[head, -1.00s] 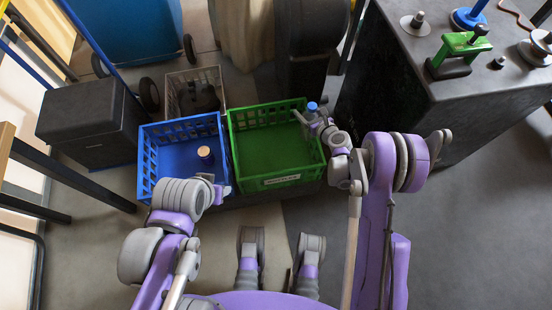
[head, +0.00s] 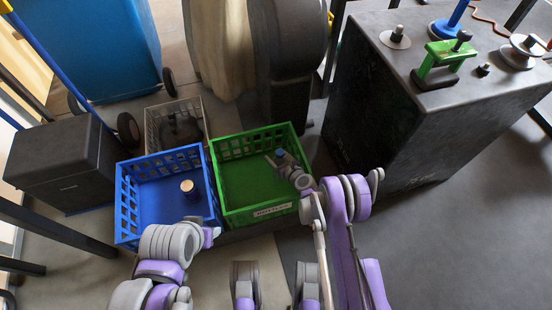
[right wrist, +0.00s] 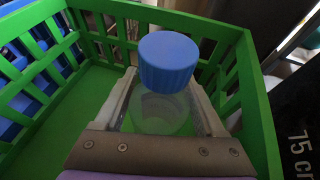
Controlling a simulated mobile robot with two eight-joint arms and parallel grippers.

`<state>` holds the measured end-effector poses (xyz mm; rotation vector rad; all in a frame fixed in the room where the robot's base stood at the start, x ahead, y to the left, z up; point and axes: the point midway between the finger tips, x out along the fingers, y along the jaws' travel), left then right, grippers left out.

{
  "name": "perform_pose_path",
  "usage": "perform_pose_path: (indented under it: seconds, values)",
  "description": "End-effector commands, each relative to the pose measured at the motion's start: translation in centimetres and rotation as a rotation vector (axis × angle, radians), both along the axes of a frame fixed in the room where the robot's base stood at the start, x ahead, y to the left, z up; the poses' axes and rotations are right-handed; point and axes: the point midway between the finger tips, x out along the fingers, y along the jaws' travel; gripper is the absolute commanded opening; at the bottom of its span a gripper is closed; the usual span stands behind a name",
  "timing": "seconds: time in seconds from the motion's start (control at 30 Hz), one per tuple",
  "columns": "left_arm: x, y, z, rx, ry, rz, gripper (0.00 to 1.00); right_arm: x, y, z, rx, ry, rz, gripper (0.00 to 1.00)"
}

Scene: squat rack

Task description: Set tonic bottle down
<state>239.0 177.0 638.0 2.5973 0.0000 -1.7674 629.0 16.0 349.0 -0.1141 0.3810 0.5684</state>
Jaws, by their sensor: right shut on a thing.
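The tonic bottle shows its blue cap (head: 280,153) in the head view and in the right wrist view (right wrist: 168,60), where its clear body (right wrist: 160,113) is below the cap. My right gripper (head: 276,160) is shut on the bottle, with one finger on each side of it in the right wrist view (right wrist: 165,105). The bottle is upright or nearly so, inside the outline of the green crate (head: 262,212), near its right side. Its base is hidden, so I cannot tell whether it touches the crate floor. My left gripper (head: 212,234) is by the blue crate's front right corner; its fingers are unclear.
The blue crate (head: 130,212) holds a dark can with a tan top (head: 188,187). A grey crate (head: 152,128) with a dark item stands behind. A black box (head: 60,170) is at left, a large dark block (head: 420,130) at right. The green crate's left floor is clear.

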Motion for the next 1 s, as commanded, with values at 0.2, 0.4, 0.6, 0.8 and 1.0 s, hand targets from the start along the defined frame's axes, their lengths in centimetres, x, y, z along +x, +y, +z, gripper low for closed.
perform_pose_path:
  seconds: [0.2, 0.4, 0.6, 0.8, 1.0]
  values:
    - [0.0, 0.0, -0.2, 0.000, -0.001, 0.000, 0.50, 0.0, 0.0, -1.0, 0.000, 0.000, 0.000, 0.15]
    - [0.0, 0.0, -0.2, 0.000, 0.000, 0.000, 0.50, 0.0, 0.0, -1.2, 0.000, 0.000, 0.000, 0.15]
    - [0.0, 0.0, -0.2, 0.000, -0.001, 0.000, 0.50, 0.0, 0.0, -1.8, 0.000, 0.000, 0.000, 0.15]
    - [0.0, 0.0, -0.2, 0.000, 0.000, 0.000, 0.50, 0.0, 0.0, -2.2, 0.000, 0.000, 0.000, 0.15]
    - [0.0, 0.0, -0.2, 0.000, -0.001, 0.000, 0.50, -0.1, 0.0, -2.4, 0.000, 0.000, 0.001, 1.00]
